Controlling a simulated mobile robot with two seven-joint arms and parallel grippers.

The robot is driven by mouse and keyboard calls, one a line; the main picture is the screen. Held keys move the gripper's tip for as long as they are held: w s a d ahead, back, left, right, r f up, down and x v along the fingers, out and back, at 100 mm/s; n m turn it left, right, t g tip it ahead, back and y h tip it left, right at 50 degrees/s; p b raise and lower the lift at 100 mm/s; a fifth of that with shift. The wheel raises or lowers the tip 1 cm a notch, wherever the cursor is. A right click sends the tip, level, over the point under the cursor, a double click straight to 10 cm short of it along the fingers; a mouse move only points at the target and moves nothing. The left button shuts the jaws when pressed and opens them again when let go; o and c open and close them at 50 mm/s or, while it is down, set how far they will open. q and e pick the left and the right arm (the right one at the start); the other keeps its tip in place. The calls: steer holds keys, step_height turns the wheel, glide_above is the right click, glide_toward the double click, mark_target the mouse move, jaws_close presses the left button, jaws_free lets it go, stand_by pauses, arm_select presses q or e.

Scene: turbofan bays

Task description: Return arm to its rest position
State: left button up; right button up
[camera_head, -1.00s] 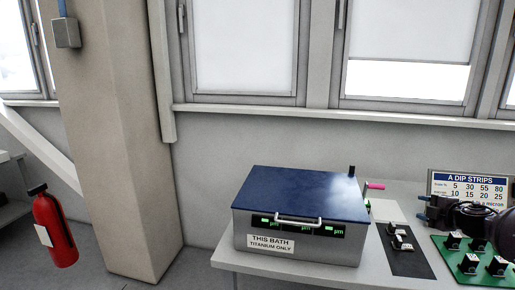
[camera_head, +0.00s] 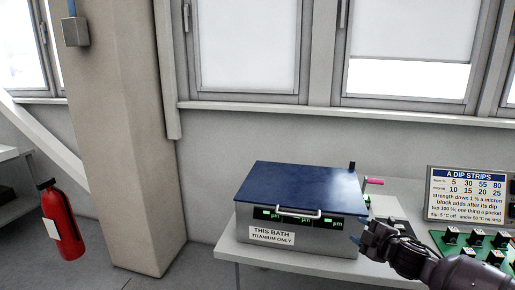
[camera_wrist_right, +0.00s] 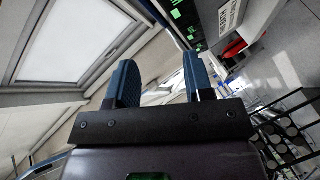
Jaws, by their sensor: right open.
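My right gripper (camera_head: 372,240) shows in the head view at the front right corner of the bath box, with its arm coming in from the lower right. In the right wrist view its two blue fingers (camera_wrist_right: 158,82) stand apart with nothing between them. The bath box (camera_head: 300,238) has a closed dark blue lid (camera_head: 302,190), a front handle and a label reading "THIS BATH TITANIUM ONLY". The gripper overlaps the box's edge in the picture; I cannot tell whether it touches. My left gripper is not in view.
The box stands on a white table (camera_head: 228,251). To the right are a dip strips sign (camera_head: 470,194) and a green board (camera_head: 472,240) with several black blocks. A pink-handled part (camera_head: 374,182) sits behind the box. A fire extinguisher (camera_head: 62,222) and a pillar (camera_head: 125,150) are at left.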

steer(key=s+a+f+m, duration=0.3)
steer(key=s+a+f, duration=0.1)
steer(key=s, duration=0.2)
steer(key=s+a+f+m, duration=0.3)
steer(key=s+f, duration=0.1)
steer(key=s, duration=0.3)
steer(key=s+d+f+m+g+h+b, duration=0.1)
steer(key=s+d+f+m+h, duration=0.1)
steer(key=s+f+m, duration=0.2)
steer(key=s+d+f+m+g+h+b, duration=0.1)
steer(key=s+d+f+m+h, duration=0.2)
steer(key=s+f, duration=0.8)
steer(key=s+m, duration=0.2)
steer(key=s, duration=0.7)
steer(key=shift+s+f+g, duration=0.15)
steer(key=shift+s+g, duration=0.1)
steer(key=shift+g, duration=0.15)
